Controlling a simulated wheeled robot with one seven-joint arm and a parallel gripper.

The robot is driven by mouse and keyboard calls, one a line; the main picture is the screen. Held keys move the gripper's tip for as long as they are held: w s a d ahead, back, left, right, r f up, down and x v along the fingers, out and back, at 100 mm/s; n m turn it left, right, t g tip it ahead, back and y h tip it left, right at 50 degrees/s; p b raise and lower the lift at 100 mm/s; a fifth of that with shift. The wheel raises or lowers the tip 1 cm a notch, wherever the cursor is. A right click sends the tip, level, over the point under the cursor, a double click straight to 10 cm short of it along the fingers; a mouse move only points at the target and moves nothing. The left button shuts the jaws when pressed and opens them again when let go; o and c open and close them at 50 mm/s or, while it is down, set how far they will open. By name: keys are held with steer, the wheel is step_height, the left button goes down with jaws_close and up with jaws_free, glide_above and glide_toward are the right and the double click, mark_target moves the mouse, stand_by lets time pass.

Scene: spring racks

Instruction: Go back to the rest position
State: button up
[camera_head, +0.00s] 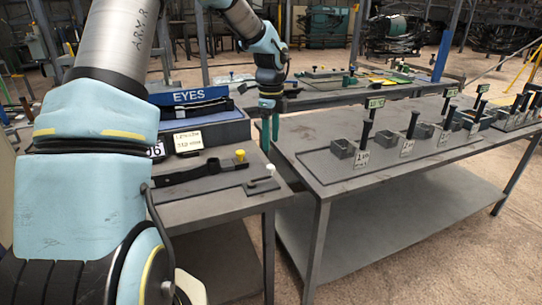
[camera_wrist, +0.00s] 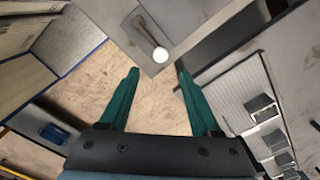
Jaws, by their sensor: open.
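My gripper (camera_head: 270,132) hangs from my raised arm over the gap between the left grey table (camera_head: 225,208) and the right grey table (camera_head: 310,180). Its green fingers point down. In the wrist view the two fingers (camera_wrist: 158,74) are spread apart with nothing between them. Brown floor and the corner of a table show beyond them. The gripper is open and empty. My arm hides part of the left side in the head view.
The left table holds a dark bracket (camera_head: 200,175), a yellow knob (camera_head: 240,155), a white knob (camera_head: 270,169) and a blue EYES bin (camera_head: 187,97). Upright black posts (camera_head: 366,134) and small grey boxes (camera_head: 342,148) line the right table. Another table stands behind.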

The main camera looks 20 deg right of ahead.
step_height(320, 180, up, 2)
steer(key=shift+r, duration=0.1)
steer(key=s+a+f+n, duration=0.1)
steer(key=s+a+n, duration=0.7)
steer(key=a+n, duration=0.4)
steer(key=s+a+n+t, duration=0.1)
steer(key=s+a+n, duration=0.7)
steer(key=a+n, duration=0.4)
steer(key=shift+s+a+f+n+t, duration=0.3)
steer(key=shift+s+a+f+n, duration=0.1)
steer(key=shift+a, duration=0.1)
